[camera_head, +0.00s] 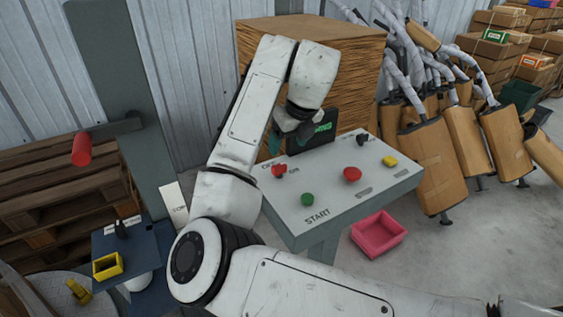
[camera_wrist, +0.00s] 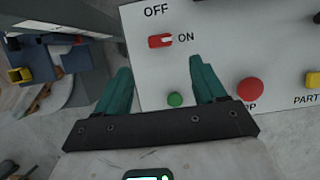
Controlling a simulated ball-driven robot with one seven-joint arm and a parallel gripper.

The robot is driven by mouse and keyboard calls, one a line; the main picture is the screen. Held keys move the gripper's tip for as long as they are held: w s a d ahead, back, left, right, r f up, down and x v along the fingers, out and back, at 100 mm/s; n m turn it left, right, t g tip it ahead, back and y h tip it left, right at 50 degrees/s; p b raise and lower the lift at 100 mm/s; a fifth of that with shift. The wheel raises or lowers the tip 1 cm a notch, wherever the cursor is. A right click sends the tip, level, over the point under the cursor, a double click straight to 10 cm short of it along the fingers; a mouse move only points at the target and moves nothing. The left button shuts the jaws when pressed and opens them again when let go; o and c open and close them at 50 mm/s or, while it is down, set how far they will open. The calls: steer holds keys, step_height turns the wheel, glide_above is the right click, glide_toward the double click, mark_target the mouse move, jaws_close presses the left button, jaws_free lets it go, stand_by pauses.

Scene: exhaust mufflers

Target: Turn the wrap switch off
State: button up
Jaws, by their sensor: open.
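A grey-white control panel (camera_head: 330,208) carries a red switch (camera_head: 279,170) near its left end. In the wrist view the red switch (camera_wrist: 160,41) has a pale end pointing right, toward the word ON; OFF is printed above it. I cannot read a "wrap" label on it. My gripper (camera_wrist: 159,72) is open and empty, its teal fingers spread to either side below the switch in that picture, with no visible contact. In the head view my gripper (camera_head: 292,130) shows above the panel's far left part, partly hidden by my arm.
The panel also has a green START button (camera_head: 307,199), a red mushroom button (camera_head: 352,174), a yellow button (camera_head: 390,160) and a black knob (camera_head: 362,139). A pink bin (camera_head: 379,235) lies on the floor. Wrapped mufflers (camera_head: 470,140) lean at right.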

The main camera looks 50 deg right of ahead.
mark_target(280, 165)
steer(key=x, duration=1)
steer(key=shift+w+f+p, duration=0.2)
steer(key=shift+f+p, duration=0.05)
steer(key=shift+p, duration=0.15)
steer(key=c, duration=1.1)
steer(key=shift+o, duration=0.2)
